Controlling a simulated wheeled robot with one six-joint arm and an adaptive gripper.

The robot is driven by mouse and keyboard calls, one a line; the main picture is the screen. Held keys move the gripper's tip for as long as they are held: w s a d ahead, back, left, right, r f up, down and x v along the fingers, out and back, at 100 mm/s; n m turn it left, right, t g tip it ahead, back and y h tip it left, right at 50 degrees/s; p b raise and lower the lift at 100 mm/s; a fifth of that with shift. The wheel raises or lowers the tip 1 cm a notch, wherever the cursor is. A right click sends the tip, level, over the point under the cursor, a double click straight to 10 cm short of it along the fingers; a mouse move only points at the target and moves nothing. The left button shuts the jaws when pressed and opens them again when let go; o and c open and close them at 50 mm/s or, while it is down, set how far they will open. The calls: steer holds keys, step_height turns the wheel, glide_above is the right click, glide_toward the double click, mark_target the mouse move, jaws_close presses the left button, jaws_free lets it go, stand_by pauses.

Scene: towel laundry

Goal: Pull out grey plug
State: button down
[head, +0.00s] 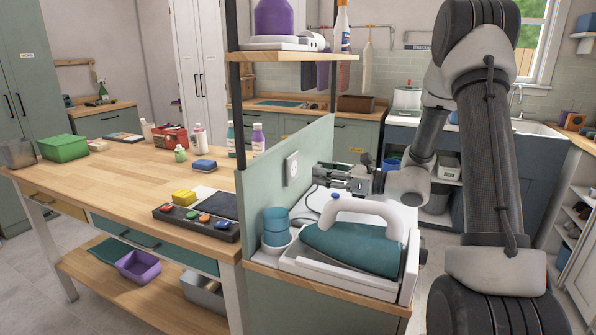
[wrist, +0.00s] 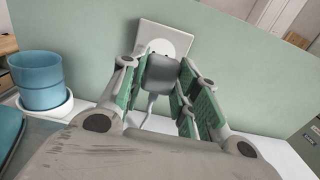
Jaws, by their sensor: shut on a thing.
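The grey plug (wrist: 161,74) is in the wrist view, in front of the lower part of a white wall socket (wrist: 152,36). A pale cable hangs below the plug. My gripper (wrist: 160,78) is shut on the plug, with green-padded fingers on either side of it. In the head view my gripper (head: 323,174) points left at the socket (head: 291,168) on the green panel. The plug is not clear there, and I cannot tell whether its prongs are in the socket.
A teal iron (head: 350,246) with a white handle rests in a white tray just below my gripper. Blue cups (head: 276,222) stand beside it, under the socket. The green panel (head: 257,190) and shelf post border the worktop (head: 120,165) at left.

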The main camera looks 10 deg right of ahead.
stand_by(0.4)
steer(key=c, duration=1)
jaws_free()
